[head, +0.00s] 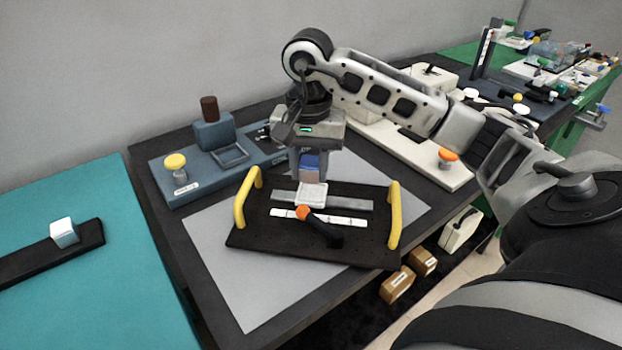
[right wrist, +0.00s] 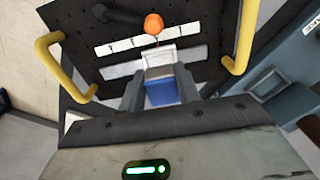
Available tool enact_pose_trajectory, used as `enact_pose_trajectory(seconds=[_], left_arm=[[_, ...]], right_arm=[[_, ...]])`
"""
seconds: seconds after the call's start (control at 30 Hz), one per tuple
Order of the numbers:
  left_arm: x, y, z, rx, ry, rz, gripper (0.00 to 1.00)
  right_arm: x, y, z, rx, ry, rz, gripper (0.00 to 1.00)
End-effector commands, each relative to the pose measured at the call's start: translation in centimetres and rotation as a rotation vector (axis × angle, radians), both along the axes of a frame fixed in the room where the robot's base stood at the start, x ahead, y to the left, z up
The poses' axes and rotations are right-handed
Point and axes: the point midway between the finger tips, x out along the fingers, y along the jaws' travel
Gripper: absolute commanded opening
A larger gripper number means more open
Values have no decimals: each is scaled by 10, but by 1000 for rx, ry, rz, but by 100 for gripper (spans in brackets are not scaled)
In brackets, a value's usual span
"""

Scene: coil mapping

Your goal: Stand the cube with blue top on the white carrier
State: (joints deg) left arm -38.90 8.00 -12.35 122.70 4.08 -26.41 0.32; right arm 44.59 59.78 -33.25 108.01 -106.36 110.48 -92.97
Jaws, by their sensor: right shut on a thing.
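The cube with blue top (head: 310,162) is between the fingers of my right gripper (head: 309,172), just above the white carrier. The cube also shows in the right wrist view (right wrist: 161,91), with its blue face toward the camera and a grey-brown side. My right gripper (right wrist: 158,92) is shut on it, one finger on each side. The white carrier (head: 312,195) sits on a grey rail of the black plate; it also shows in the right wrist view (right wrist: 160,56). I cannot tell whether the cube touches the carrier. My left gripper is not in view.
The black plate (head: 260,238) has yellow handles (head: 394,215), an orange knob (head: 303,212) and a white scale strip. A blue-grey fixture (head: 215,182) with a yellow knob stands at left. A light blue-white cube (head: 64,232) rests on a black bar on the teal table (head: 100,195).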

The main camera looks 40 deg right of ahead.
Motion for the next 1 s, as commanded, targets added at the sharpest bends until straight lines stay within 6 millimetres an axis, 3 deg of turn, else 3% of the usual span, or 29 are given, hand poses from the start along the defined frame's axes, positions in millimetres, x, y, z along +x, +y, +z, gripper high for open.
enact_pose_trajectory(seconds=[0.17,0.4,0.97,1.0], left_arm=[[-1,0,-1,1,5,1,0],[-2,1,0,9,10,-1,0],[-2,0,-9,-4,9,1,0],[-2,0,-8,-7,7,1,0]], right_arm=[[5,-10,-13,0,2,-3,9],[5,-9,-42,0,0,1,9],[5,-9,-53,0,-1,0,9],[5,-9,-54,0,0,1,35]])
